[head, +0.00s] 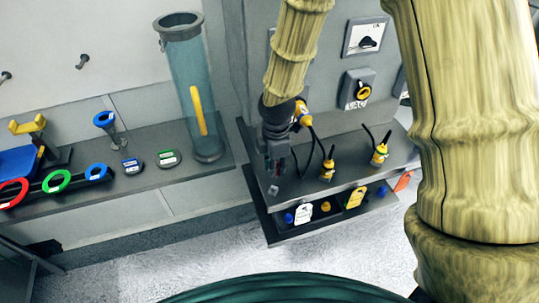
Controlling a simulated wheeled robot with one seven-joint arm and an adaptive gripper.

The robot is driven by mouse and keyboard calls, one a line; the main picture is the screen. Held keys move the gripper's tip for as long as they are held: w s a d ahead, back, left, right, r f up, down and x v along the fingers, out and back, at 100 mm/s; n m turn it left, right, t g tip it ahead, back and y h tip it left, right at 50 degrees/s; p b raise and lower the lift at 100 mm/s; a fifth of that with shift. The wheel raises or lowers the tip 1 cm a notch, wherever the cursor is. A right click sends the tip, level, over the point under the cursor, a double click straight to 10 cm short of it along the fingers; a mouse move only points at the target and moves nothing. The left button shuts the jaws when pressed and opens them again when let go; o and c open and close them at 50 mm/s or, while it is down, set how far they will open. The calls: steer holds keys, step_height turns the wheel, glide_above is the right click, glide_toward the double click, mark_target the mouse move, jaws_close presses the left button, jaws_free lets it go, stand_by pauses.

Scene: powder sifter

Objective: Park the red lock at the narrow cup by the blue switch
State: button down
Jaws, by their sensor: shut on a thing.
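My gripper (276,166) points down above the left end of the right-hand shelf. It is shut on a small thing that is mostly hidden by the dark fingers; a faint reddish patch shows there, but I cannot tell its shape. No red lock can be clearly made out. A red-orange piece (402,182) shows at the right end of the lower shelf, partly behind my arm. A blue knob (288,218) sits on the lower shelf beside a white tag (304,213). A blue-labelled round piece (131,166) lies on the left shelf. I cannot tell which thing is the narrow cup.
A tall clear cylinder (186,90) with a yellow piece inside stands left of my gripper. Yellow-black plugs (327,170) with cables stand on the right shelf (345,172). Red, green and blue rings (56,181) lie at far left. A small grey block (273,190) is below my gripper.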

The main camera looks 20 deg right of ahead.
steer(key=shift+w, duration=0.2)
steer(key=shift+a+f+b, duration=0.2)
steer(key=shift+f+b, duration=2.75)
steer(key=shift+f, duration=0.55)
steer(key=shift+p, duration=0.95)
steer(key=shift+f, duration=0.7)
steer(key=c, duration=1.3)
jaws_free()
steer(key=shift+o, duration=0.2)
steer(key=shift+r, duration=0.1)
